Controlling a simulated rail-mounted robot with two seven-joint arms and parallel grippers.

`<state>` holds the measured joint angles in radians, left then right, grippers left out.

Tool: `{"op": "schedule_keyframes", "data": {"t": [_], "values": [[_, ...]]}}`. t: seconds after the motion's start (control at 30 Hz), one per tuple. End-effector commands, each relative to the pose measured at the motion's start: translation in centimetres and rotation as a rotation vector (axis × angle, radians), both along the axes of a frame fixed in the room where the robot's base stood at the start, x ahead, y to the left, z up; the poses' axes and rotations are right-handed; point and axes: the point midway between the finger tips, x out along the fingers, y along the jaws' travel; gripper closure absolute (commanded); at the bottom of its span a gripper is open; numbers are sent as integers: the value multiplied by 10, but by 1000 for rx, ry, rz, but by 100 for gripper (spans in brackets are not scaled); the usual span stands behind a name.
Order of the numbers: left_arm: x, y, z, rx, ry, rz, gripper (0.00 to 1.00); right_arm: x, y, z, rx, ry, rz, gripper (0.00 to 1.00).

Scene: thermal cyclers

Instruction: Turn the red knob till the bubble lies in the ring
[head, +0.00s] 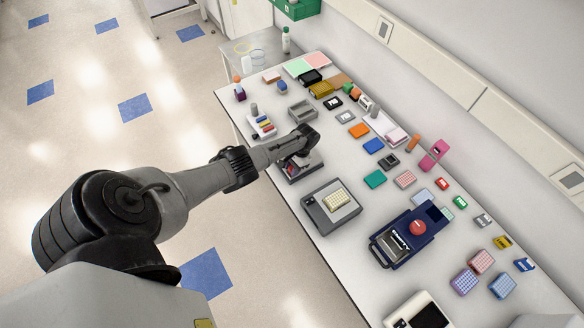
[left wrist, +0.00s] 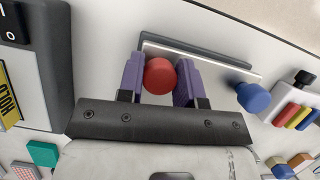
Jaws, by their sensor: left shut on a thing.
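The red knob (left wrist: 160,76) shows in the left wrist view at the side of a flat light plate (left wrist: 215,64). My left gripper (left wrist: 160,82) is shut on it, one purple finger on each side. A blue knob (left wrist: 254,97) sits to the right on the same plate, apart from the fingers. In the head view my left gripper (head: 293,162) reaches down over a low dark-based device (head: 308,170) near the table's front edge and covers much of it. I cannot make out the bubble or the ring in either view. My right gripper is not in view.
A grey cycler (head: 318,218) with a cream block stands close to the right of the gripper. A rack with coloured pieces (head: 262,127) stands close to the left. Farther right is a navy device (head: 392,250) with a red round top. Many small blocks crowd the table's rear.

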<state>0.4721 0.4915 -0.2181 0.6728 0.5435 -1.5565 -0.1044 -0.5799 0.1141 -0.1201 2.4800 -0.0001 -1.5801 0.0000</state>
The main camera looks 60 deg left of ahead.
Motion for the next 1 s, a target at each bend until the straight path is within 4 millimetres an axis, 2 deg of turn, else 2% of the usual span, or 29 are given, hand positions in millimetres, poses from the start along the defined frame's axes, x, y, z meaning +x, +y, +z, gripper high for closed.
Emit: {"op": "schedule_keyframes", "data": {"t": [0.2, 0.23, 0.5, 0.77, 0.87, 1.0], "values": [[0, 0, -1, 1, -3, 1, 91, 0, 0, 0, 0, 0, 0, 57], [0, 0, -1, 1, -3, 1, 65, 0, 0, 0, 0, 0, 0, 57], [0, 0, -1, 1, -1, 1, 42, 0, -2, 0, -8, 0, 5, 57], [1, 0, 2, 1, -1, 1, 42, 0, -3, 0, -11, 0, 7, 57], [4, 1, 10, 1, -2, 1, 42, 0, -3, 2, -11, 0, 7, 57], [13, 3, 31, 2, -5, 1, 42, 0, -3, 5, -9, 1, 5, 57]]}}
